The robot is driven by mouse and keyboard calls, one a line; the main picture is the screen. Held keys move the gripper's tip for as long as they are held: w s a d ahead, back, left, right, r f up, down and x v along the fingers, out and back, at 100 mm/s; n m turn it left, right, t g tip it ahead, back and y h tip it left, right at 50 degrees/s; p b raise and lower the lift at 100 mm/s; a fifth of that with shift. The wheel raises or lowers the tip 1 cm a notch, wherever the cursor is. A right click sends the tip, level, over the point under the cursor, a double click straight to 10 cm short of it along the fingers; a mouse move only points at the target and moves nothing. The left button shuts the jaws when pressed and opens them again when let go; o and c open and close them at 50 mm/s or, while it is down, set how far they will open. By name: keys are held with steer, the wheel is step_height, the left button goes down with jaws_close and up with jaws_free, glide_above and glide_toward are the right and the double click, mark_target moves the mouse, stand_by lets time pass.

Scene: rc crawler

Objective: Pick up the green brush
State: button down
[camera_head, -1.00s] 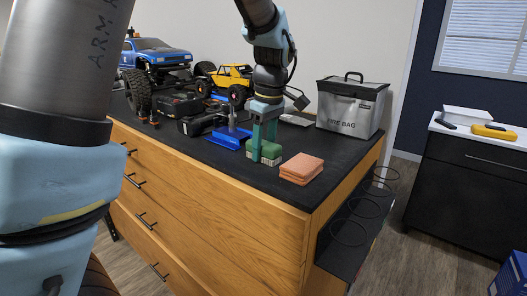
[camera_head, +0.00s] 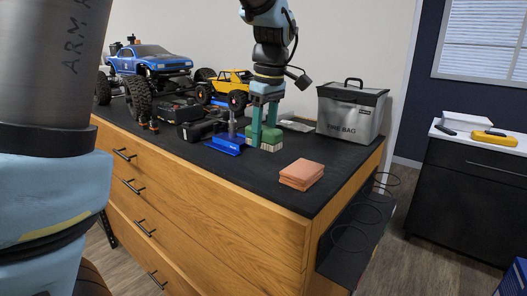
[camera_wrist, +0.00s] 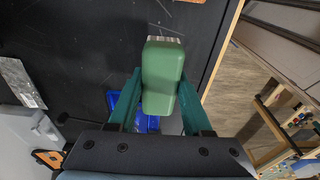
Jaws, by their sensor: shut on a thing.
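The green brush (camera_head: 270,137) has a green block body and a pale bristle edge. It is at the black worktop, between the blue stand and the orange sponges. My gripper (camera_head: 263,132) points down with its teal fingers on either side of the brush, shut on it. In the wrist view the brush (camera_wrist: 163,75) lies lengthwise between the two fingers (camera_wrist: 160,97), its pale bristles showing at the far end. I cannot tell whether the brush touches the worktop.
A blue stand (camera_head: 226,145) is close at the left of the brush. Orange sponges (camera_head: 302,173) lie at the front right. A grey fire bag (camera_head: 350,112) stands behind right. A yellow crawler (camera_head: 232,86) and a blue truck (camera_head: 150,61) stand at the left.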

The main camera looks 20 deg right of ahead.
mark_target(264, 128)
step_height(264, 128, up, 24)
steer(key=b, duration=0.1)
steer(key=shift+f, duration=0.25)
